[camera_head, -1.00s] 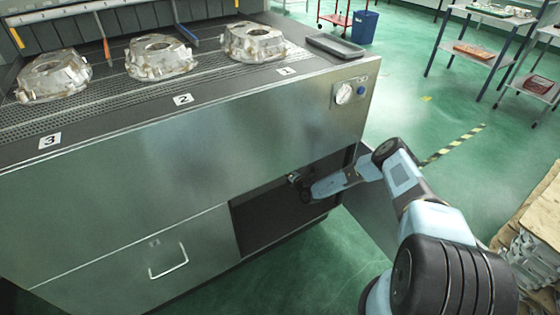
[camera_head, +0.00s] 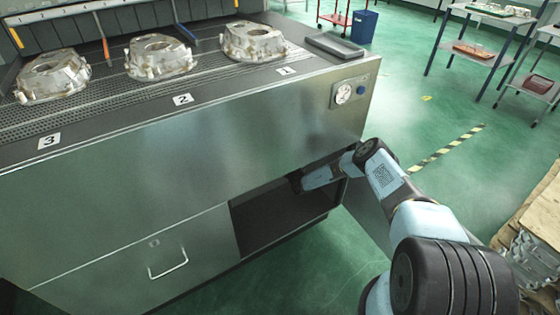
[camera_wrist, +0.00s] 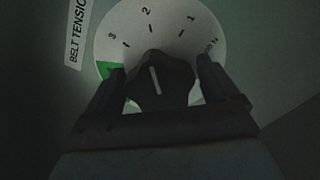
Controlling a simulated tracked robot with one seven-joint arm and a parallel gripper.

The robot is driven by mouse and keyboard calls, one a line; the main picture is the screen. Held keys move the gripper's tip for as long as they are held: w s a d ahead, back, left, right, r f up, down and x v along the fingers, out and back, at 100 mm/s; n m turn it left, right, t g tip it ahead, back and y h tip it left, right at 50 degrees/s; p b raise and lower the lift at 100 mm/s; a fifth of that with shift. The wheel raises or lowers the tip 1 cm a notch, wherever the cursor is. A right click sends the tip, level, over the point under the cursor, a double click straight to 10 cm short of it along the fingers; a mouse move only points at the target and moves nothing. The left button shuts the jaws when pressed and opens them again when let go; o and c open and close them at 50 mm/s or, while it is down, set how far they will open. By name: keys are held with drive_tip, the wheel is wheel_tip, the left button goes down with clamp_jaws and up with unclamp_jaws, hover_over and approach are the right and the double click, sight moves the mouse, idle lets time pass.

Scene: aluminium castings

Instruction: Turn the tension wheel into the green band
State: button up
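In the wrist view, the tension wheel is a dark knob (camera_wrist: 163,80) with a white pointer line. It sits on a white round dial (camera_wrist: 165,22) with numbers. The line points up, slightly left, roughly toward the 2. The green band (camera_wrist: 104,70) shows at the dial's left edge, past the 3, partly hidden by a finger. My gripper (camera_wrist: 160,75) has one finger on each side of the knob, with narrow gaps seeming to show. In the head view, my gripper (camera_head: 297,181) is at the cabinet's open bay; the wheel is hidden there.
The steel cabinet (camera_head: 200,140) has a dark open bay (camera_head: 285,215) at lower right and a handled drawer (camera_head: 168,265) beside it. Several castings (camera_head: 160,57) stand on top. A gauge (camera_head: 343,94) is on its front.

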drive_tip(key=c, duration=0.7)
drive_tip(key=shift+d, duration=0.2)
drive_tip(key=shift+c, duration=0.2)
drive_tip(key=shift+n, duration=0.3)
drive_tip(key=n, duration=0.3)
drive_tip(key=shift+a+r, duration=0.1)
drive_tip(key=n, duration=0.5)
drive_tip(key=shift+s+a, duration=0.1)
drive_tip(key=n, duration=0.4)
drive_tip(key=shift+s+a+n, duration=0.1)
drive_tip(key=shift+a+n, duration=0.05)
drive_tip(key=shift+n, duration=0.15)
drive_tip(key=shift+s+a+n, duration=0.1)
drive_tip(key=shift+n, duration=2.2)
